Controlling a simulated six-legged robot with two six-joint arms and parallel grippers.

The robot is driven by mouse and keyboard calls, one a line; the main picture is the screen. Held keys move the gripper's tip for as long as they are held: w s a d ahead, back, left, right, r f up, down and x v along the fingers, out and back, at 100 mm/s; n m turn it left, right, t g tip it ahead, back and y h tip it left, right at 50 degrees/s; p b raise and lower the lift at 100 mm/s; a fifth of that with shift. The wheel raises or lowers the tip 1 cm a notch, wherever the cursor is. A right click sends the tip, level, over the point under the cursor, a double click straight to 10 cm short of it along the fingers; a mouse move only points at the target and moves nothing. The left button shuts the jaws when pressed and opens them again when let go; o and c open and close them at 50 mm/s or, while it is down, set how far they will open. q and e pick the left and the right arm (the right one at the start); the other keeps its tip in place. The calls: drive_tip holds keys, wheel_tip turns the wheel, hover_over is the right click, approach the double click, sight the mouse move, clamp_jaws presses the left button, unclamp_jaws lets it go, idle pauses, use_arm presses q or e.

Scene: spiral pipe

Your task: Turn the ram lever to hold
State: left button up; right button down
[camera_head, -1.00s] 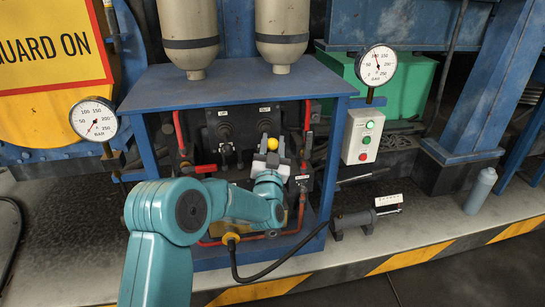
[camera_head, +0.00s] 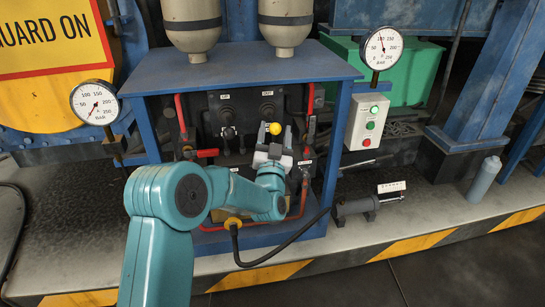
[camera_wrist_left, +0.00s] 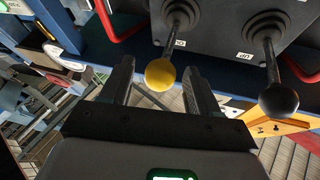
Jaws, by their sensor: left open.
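A lever with a yellow ball knob (camera_head: 276,129) stands on the dark control panel (camera_head: 242,112) inside the blue frame. In the left wrist view, the yellow knob (camera_wrist_left: 160,74) lies between or just beyond the two fingertips of my left gripper (camera_wrist_left: 162,72). The jaws are open, with visible space beside the knob; I cannot tell if either finger touches it. A second lever with a black knob (camera_wrist_left: 279,100) is beside it; that black knob also shows in the head view (camera_head: 228,133). My left gripper (camera_head: 274,148) partly hides the yellow lever's shaft. My right gripper is not in view.
Red pipes (camera_head: 181,118) run down both sides of the frame. Two gauges (camera_head: 95,102) (camera_head: 383,48) flank it. A button box (camera_head: 367,122) stands at its right. A cylinder (camera_head: 355,209) and a grey bottle (camera_head: 484,177) are on the platform. The blue top (camera_head: 240,70) overhangs the levers.

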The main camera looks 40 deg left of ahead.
use_arm(q)
drive_tip(key=v, duration=1.4)
drive_tip(key=shift+s+d, duration=0.15)
drive_tip(key=shift+s, duration=0.2)
drive_tip(key=shift+f, duration=0.1)
drive_tip(key=d+f+m+g+h, duration=0.1)
drive_tip(key=d+f+g+h, duration=0.15)
drive_tip(key=f, duration=0.45)
drive_tip(key=d+f+m+g+h, duration=0.1)
drive_tip(key=d+f+m+h, duration=0.2)
drive_tip(key=f, duration=0.5)
drive_tip(key=s+d+f+n+g+h, duration=0.1)
drive_tip(key=s+d+f+g+h, duration=0.4)
drive_tip(key=f, duration=0.4)
drive_tip(key=s+d+f+g+h, duration=0.35)
drive_tip(key=s+d+f, duration=0.25)
drive_tip(key=f, duration=0.3)
drive_tip(key=s+d+f+n+g+h, duration=0.15)
drive_tip(key=s+d+g, duration=0.25)
drive_tip(key=s+g, duration=0.55)
wheel_tip(320, 180, up, 24)
drive_tip(key=s+t+p, duration=0.2)
drive_tip(key=p, duration=2.3)
drive_tip(key=shift+s, duration=0.35)
